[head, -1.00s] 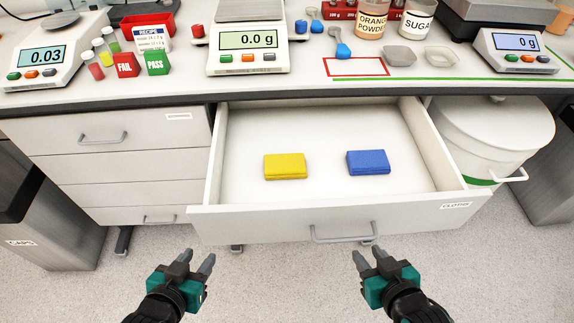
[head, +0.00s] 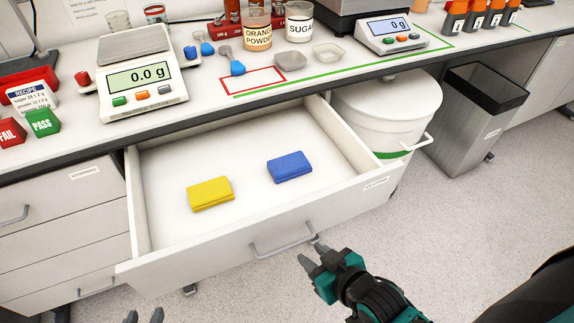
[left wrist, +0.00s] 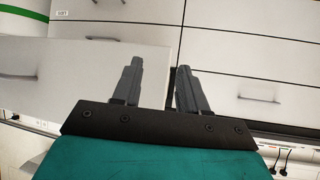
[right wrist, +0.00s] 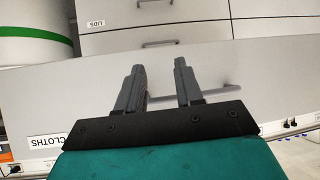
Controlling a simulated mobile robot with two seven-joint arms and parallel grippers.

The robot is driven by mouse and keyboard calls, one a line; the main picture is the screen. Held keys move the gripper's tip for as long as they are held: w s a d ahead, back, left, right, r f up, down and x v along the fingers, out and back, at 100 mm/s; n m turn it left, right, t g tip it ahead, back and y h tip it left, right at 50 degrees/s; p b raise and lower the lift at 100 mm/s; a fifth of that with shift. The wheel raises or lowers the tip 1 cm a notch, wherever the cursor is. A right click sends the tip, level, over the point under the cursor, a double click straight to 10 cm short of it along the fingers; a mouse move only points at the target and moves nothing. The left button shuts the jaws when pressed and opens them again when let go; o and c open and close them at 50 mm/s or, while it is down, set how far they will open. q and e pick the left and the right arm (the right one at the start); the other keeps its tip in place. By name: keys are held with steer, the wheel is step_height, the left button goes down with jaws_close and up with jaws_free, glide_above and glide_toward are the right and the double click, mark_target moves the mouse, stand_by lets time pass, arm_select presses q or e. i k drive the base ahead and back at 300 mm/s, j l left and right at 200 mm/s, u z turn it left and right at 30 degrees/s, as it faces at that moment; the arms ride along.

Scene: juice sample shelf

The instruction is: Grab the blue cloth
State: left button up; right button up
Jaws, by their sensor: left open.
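A folded blue cloth (head: 290,167) lies flat in the open drawer (head: 165,235), to the right of a folded yellow cloth (head: 210,194). My right gripper (head: 310,252) is open and empty outside the drawer front, near its handle (head: 283,243). The right wrist view shows its parted fingers (right wrist: 159,66) with the handle (right wrist: 190,100) behind them. My left gripper (head: 144,317) shows only its fingertips at the bottom edge of the head view. The left wrist view shows its fingers (left wrist: 160,65) apart, with nothing between them. Neither wrist view shows the cloths.
The bench above the drawer holds a scale (head: 140,75), orange powder (head: 257,30), sugar (head: 299,22) and another scale (head: 392,35). A white bucket (head: 385,105) stands right of the drawer, then a grey bin (head: 470,120).

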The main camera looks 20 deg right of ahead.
mark_target(286, 167)
steer(key=k+l+u, duration=0.1)
steer(key=l+u, duration=0.25)
steer(key=k+l+u, duration=0.15)
steer(key=l+u, duration=0.25)
steer(key=k+l+u, duration=0.35)
steer(key=i+l, duration=0.05)
steer(key=i, duration=0.05)
